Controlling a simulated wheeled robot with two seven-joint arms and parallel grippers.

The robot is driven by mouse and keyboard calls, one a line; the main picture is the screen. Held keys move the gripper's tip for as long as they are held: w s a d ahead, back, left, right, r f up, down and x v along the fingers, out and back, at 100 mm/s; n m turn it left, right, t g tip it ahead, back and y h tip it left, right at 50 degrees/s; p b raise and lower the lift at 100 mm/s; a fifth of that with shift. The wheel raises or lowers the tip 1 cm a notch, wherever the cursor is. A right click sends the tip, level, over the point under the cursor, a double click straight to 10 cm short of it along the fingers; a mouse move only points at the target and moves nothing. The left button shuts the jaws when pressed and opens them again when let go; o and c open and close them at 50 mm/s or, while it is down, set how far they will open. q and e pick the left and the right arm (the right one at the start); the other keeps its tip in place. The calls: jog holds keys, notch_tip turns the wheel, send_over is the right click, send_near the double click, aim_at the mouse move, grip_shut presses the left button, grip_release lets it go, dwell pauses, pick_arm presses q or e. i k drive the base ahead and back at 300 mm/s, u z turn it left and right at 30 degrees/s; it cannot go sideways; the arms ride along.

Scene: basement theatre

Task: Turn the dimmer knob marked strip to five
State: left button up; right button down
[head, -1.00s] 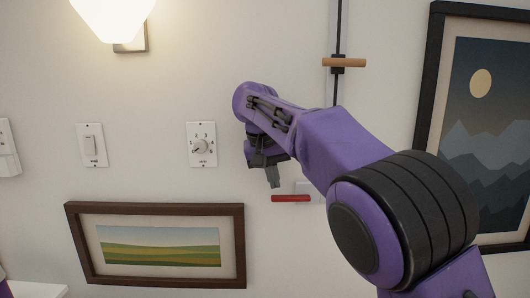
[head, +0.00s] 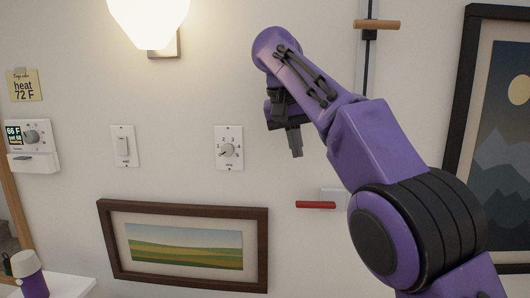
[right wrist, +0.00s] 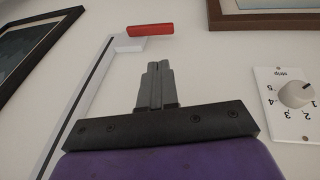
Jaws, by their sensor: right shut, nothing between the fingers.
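The strip dimmer is a white wall plate (head: 236,163) with a round grey knob (head: 227,150) and numbers around it. In the right wrist view its plate (right wrist: 280,130) is upside down at the right edge, with "strip" and 1 to 5 legible around the knob (right wrist: 293,96). The knob's mark seems to lie on the side of 1. My right gripper (head: 297,152) is to the right of the plate, apart from it, fingers down. In the right wrist view its fingers (right wrist: 158,72) are together and empty. My left gripper is out of view.
A white switch plate (head: 123,147) and a thermostat (head: 32,141) are to the left. A framed landscape (head: 183,210) hangs below. A red handle (head: 316,205) and a slider with a wooden handle (head: 377,24) are to the right. A lit lamp (head: 149,18) is above.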

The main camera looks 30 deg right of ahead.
aim_at(227, 150)
jog(key=k, duration=1)
